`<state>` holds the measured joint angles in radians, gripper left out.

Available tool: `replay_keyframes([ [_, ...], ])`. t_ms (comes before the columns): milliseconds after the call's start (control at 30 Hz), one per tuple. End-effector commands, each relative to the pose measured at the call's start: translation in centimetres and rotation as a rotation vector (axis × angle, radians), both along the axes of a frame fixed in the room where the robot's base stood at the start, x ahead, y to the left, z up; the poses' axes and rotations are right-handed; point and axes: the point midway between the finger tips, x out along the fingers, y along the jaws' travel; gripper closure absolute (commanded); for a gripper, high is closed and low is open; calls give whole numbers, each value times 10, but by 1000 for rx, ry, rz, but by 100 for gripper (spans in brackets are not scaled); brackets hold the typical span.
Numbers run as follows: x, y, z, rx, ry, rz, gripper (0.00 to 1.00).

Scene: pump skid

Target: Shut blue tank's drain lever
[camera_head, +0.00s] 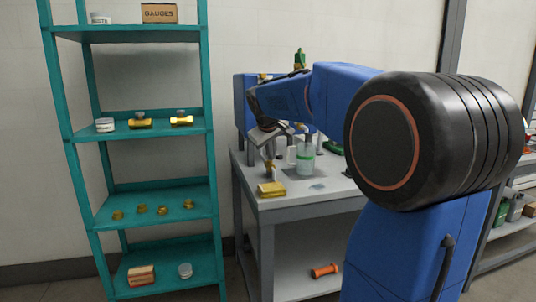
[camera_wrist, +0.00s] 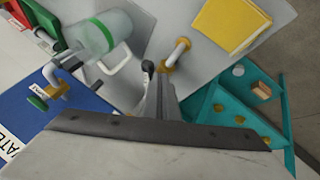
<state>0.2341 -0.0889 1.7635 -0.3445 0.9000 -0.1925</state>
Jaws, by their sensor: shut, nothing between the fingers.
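The blue tank (camera_head: 241,102) stands on the grey bench at the back, partly hidden by my arm. In the wrist view a blue surface with a white lettered label (camera_wrist: 35,120) fills the lower left. A brass valve (camera_wrist: 58,90) with a pale bent pipe and a green handle (camera_wrist: 38,103) sits at that blue surface; I cannot tell whether this is the drain lever or how it is set. My gripper (camera_wrist: 155,66) is shut and empty, beside a brass-ended pale pipe piece (camera_wrist: 176,54). It shows small in the head view (camera_head: 264,137).
A clear container with a green band (camera_head: 305,158) stands on the bench (camera_head: 300,203), close to my gripper. A yellow block (camera_head: 271,189) lies near the front left corner. A teal shelf (camera_head: 165,130) stands left. An orange part (camera_head: 325,270) lies on the lower shelf.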

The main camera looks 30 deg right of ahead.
Motion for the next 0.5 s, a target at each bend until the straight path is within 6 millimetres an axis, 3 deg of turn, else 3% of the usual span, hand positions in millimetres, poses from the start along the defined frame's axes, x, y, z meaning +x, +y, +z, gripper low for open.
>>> replay_keyframes([
  [333, -5, -12, 0, 1, 0, 188, 100],
  [500, -5, -16, 0, 1, 2, 190, 100],
])
